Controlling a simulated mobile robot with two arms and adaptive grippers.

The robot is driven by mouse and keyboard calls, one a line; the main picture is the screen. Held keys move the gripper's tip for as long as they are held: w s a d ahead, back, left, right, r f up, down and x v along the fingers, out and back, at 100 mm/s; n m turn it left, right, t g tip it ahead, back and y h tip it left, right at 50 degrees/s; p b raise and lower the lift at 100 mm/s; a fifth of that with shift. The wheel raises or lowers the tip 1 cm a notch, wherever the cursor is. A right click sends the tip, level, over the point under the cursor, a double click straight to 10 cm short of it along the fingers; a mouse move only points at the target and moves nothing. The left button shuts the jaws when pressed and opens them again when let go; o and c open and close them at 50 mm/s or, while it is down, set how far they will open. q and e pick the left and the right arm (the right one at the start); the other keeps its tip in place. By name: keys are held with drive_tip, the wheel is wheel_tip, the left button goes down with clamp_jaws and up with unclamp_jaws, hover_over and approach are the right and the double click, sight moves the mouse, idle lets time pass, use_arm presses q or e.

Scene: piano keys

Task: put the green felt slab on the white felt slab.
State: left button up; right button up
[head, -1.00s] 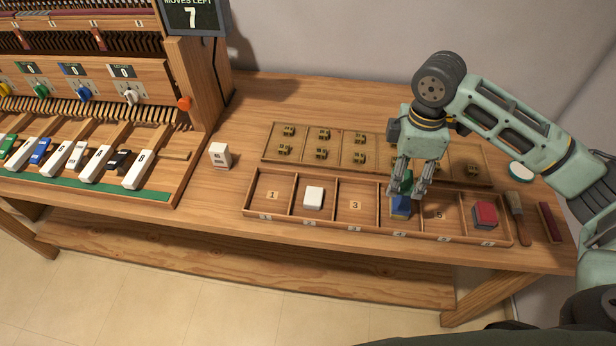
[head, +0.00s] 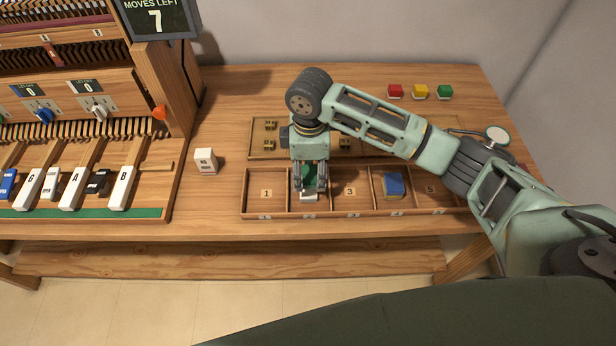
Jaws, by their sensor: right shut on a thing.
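My right gripper (head: 309,188) is over compartment 2 of the wooden tray (head: 269,214), pointing down. It is shut on the green felt slab (head: 306,173), which is partly hidden by the fingers. The white felt slab (head: 308,197) lies in compartment 2 directly below, partly covered by the fingers. I cannot tell whether the green slab touches the white one. My left gripper is not in view.
A blue slab (head: 393,183) with a yellow edge under it lies in compartment 4. Compartments 1, 3 and 5 look empty. A white block (head: 205,161) stands left of the tray.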

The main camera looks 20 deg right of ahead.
sight(309, 174)
drive_tip(key=shift+f, duration=0.75)
wheel_tip(309, 174, down, 2)
drive_tip(key=shift+f+p, duration=0.15)
drive_tip(key=shift+p, duration=0.3)
drive_tip(key=shift+f, duration=0.35)
drive_tip(key=o, duration=0.8)
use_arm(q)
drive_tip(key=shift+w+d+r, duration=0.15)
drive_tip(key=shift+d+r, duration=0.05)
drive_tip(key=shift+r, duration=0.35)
use_arm(e)
drive_tip(key=shift+o, duration=0.2)
